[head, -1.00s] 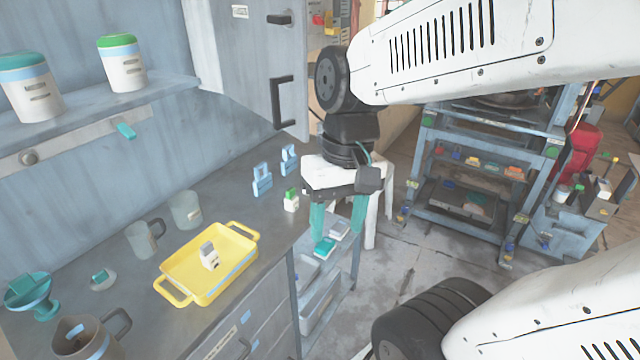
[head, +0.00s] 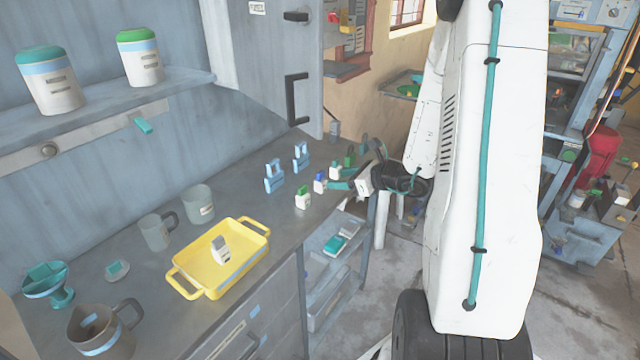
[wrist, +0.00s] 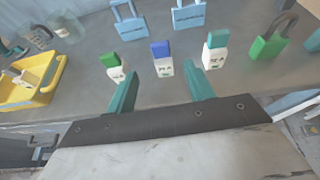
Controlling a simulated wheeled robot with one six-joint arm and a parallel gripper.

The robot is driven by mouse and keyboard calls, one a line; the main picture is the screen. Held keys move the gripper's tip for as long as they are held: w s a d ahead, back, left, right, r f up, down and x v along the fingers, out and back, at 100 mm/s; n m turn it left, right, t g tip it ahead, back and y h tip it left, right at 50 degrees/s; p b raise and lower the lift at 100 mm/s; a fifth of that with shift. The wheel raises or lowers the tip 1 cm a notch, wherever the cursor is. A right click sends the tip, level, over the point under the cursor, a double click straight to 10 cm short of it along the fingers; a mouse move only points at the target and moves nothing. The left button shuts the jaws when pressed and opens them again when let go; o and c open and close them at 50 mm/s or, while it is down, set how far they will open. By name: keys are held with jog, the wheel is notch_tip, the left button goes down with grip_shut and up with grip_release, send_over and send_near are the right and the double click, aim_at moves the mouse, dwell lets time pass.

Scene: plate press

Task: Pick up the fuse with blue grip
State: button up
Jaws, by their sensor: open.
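The fuse with blue grip (wrist: 162,58) stands upright on the counter in the wrist view, a white body with a blue top. It also shows in the head view (head: 320,182) near the counter's right edge. A white fuse with green grip (wrist: 113,66) stands to its left, and a white fuse with teal-green grip (wrist: 215,49) to its right. My gripper (wrist: 163,90) is open and empty, its two teal fingers pointing at the blue-grip fuse from the counter's edge side. The fuse is ahead of the fingertips, apart from them.
Blue padlocks (wrist: 188,14) stand behind the fuses, and a green padlock (wrist: 272,40) stands to the right. A yellow tray (head: 262,238) holding a white and grey fuse (head: 221,249) lies on the counter (head: 150,290). An open cabinet door (head: 265,70) hangs above.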

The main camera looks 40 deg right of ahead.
aim_at(323, 177)
jog(key=shift+w+d+f, duration=0.1)
jog(key=shift+w, duration=0.3)
jog(key=x, duration=0.7)
jog(key=shift+w, duration=0.15)
jog(key=c, duration=1.1)
